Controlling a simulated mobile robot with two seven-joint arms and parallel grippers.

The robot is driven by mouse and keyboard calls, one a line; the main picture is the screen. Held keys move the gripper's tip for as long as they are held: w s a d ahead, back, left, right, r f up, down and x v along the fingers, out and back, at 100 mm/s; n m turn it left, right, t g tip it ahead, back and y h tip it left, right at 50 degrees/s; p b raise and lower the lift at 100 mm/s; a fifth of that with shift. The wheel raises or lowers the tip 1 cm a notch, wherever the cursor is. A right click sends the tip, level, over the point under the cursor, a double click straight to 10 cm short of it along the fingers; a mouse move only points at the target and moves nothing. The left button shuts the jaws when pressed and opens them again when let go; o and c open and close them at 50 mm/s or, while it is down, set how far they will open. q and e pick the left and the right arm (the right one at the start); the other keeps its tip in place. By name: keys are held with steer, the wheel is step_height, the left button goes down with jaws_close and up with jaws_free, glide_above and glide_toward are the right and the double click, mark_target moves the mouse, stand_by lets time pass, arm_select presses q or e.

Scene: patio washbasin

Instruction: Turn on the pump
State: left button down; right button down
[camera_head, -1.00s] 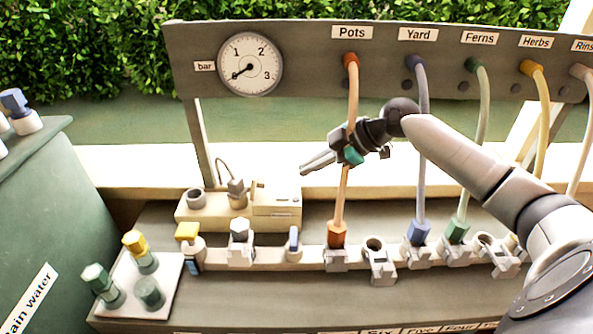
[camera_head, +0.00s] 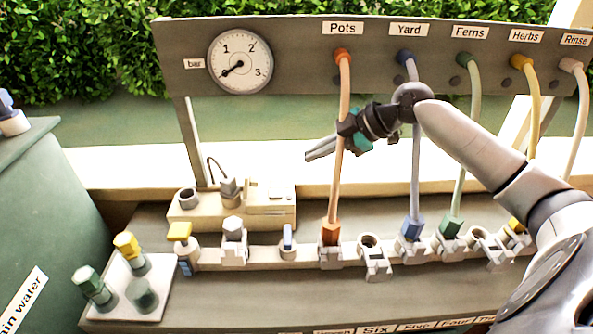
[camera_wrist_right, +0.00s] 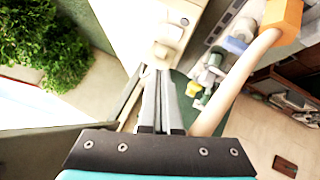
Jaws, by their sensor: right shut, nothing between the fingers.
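The pump looks to be the cream box (camera_head: 270,207) with grey fittings, on the bench left of the orange hose. It has a small upright lever on its top and also shows in the right wrist view (camera_wrist_right: 145,22), with raised pale parts on its face. My right gripper (camera_head: 308,156) is shut and empty, up and to the right of the box, apart from it in the head view. In the right wrist view its closed fingers (camera_wrist_right: 160,75) point toward the box; I cannot tell the exact gap. My left gripper is not in view.
The orange Pots hose (camera_head: 342,130) passes close to my right gripper and shows in the wrist view (camera_wrist_right: 235,85). A manifold (camera_head: 262,257) with several valves and hose connectors runs in front. The bar gauge (camera_head: 240,63) needle points lower left. A green tank (camera_head: 45,200) stands left.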

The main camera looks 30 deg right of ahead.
steer(key=shift+w, duration=0.1)
glide_above(272, 182)
steer(key=s, duration=0.4)
steer(key=f, duration=0.6)
steer(key=shift+w+d+f+b, duration=0.25)
steer(key=shift+d+f+b, duration=0.05)
steer(key=shift+b, duration=0.1)
steer(key=shift+w+d+f, duration=0.15)
steer(key=shift+d+f, duration=0.05)
steer(key=shift+f, duration=0.35)
steer(key=shift+w+d+f, duration=0.15)
steer(key=shift+d+f, duration=0.05)
steer(key=shift+f, duration=0.35)
steer(key=shift+w+d+f+b, duration=0.1)
steer(key=shift+w+f+b, duration=0.1)
steer(key=shift+f, duration=0.15)
steer(key=shift+w+d+f+b, duration=0.1)
steer(key=shift+f+b, duration=0.1)
steer(key=shift+f, duration=0.1)
steer(key=shift+s, duration=0.1)
